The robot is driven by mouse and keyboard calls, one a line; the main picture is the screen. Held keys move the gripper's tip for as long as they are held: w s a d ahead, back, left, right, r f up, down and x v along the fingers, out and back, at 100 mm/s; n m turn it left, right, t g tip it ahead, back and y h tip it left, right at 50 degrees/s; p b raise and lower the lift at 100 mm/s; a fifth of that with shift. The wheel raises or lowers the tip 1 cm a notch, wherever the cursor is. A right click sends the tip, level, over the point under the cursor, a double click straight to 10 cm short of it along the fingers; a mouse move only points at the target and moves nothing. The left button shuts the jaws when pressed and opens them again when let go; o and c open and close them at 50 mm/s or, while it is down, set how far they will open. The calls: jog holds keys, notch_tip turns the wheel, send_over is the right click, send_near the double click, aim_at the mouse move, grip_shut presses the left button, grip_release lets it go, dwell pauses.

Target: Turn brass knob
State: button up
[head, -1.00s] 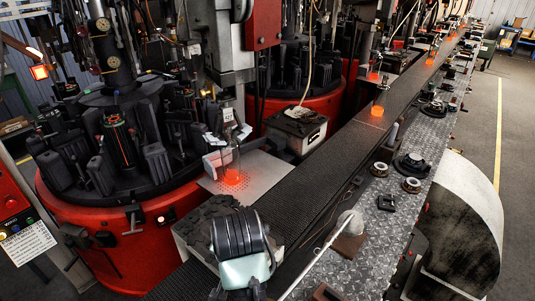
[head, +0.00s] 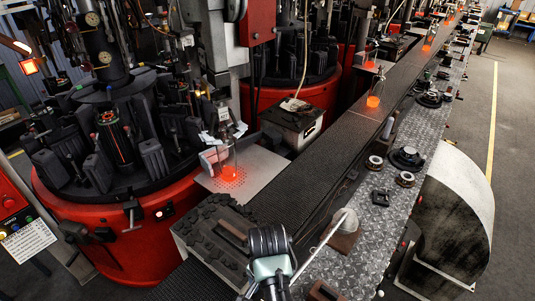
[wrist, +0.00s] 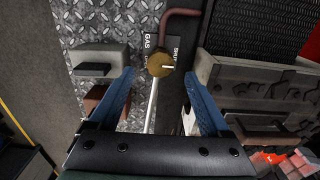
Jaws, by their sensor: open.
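The brass knob (wrist: 159,63) shows in the wrist view near the upper middle, a round face with a pale mark pointing right. A dark plate (wrist: 150,42) lettered "GAS" sits around it, with other lettering to the right. My gripper (wrist: 159,76) is open, with one blue finger to the left of the knob and one to the right. The knob lies between and a little beyond the fingertips, and neither finger visibly touches it. In the head view my wrist shows at bottom centre; the knob and fingers cannot be made out there.
A red-brown pipe (wrist: 180,13) bends above the knob, and a pale rod (wrist: 152,104) runs below it. A grey block (wrist: 103,56) stands left and a mould-like block (wrist: 262,96) right. The conveyor (head: 335,150) carries glowing glass (head: 376,90) beside the tread-plate bench (head: 365,225).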

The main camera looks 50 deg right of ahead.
jog(key=shift+f, duration=2.15)
jog(key=shift+c, duration=0.2)
grip_shut()
jog(key=shift+r, duration=0.1)
jog(key=n+p, duration=0.2)
jog(key=n, duration=0.1)
jog(key=shift+n, duration=0.4)
jog(key=n+p, duration=0.1)
jog(key=n, duration=0.2)
jog(key=shift+n, duration=0.3)
jog(key=n+p, duration=0.1)
jog(key=n, duration=0.5)
jog(key=shift+w, duration=0.1)
jog(key=shift+n, duration=0.4)
